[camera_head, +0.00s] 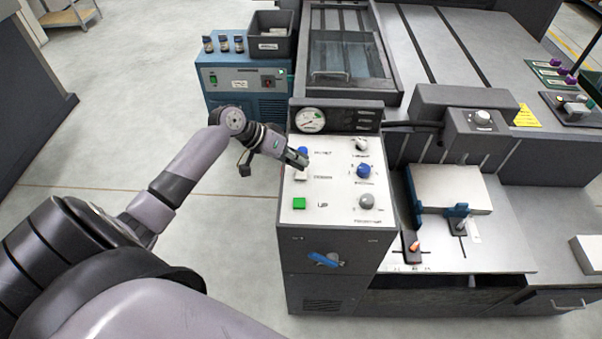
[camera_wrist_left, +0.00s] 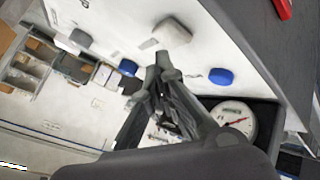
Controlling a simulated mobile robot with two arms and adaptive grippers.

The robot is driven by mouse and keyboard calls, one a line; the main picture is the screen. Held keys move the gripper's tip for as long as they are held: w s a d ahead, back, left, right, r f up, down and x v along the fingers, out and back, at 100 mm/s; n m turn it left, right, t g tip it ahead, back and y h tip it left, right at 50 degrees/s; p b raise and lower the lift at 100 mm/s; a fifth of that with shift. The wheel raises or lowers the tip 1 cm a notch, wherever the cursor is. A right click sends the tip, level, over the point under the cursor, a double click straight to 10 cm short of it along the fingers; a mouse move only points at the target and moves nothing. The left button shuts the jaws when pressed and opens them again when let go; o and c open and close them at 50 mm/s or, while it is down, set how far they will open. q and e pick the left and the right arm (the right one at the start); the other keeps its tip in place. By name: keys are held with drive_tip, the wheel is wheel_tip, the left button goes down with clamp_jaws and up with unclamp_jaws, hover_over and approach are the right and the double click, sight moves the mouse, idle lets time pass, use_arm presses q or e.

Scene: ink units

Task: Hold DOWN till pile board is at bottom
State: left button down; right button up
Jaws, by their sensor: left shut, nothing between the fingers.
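The white control panel (camera_head: 332,205) faces up on the dark console. It has a blue button at the top (camera_head: 302,151), a white button (camera_head: 300,174) below with a small blurred label, and a green button (camera_head: 299,203) marked UP. My left gripper (camera_head: 302,163) is shut and empty, its tips right at the white button and partly over it. In the left wrist view the tips (camera_wrist_left: 166,66) are close to the white button (camera_wrist_left: 172,32); I cannot tell if they touch. A paper stack (camera_head: 450,185) rests on a grey board (camera_head: 492,258) at the right. My right gripper is not in view.
A pressure gauge (camera_head: 310,119) stands above the panel. Knobs, including a blue one (camera_head: 363,171), line its right side. A blue cabinet (camera_head: 243,88) with a dark bin (camera_head: 269,34) stands behind my left forearm. Open floor lies left of the console.

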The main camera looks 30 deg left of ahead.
sight(300, 172)
use_arm(q)
drive_tip(key=shift+f, duration=0.15)
idle(0.6)
drive_tip(key=shift+f, duration=0.3)
drive_tip(key=shift+f, duration=0.5)
idle(1.4)
drive_tip(key=shift+r, duration=0.1)
idle(0.9)
drive_tip(key=shift+r+p, duration=0.65)
drive_tip(key=shift+r, duration=0.15)
wheel_tip(300, 172, up, 5)
drive_tip(key=p, duration=0.5)
drive_tip(key=shift+r, duration=0.1)
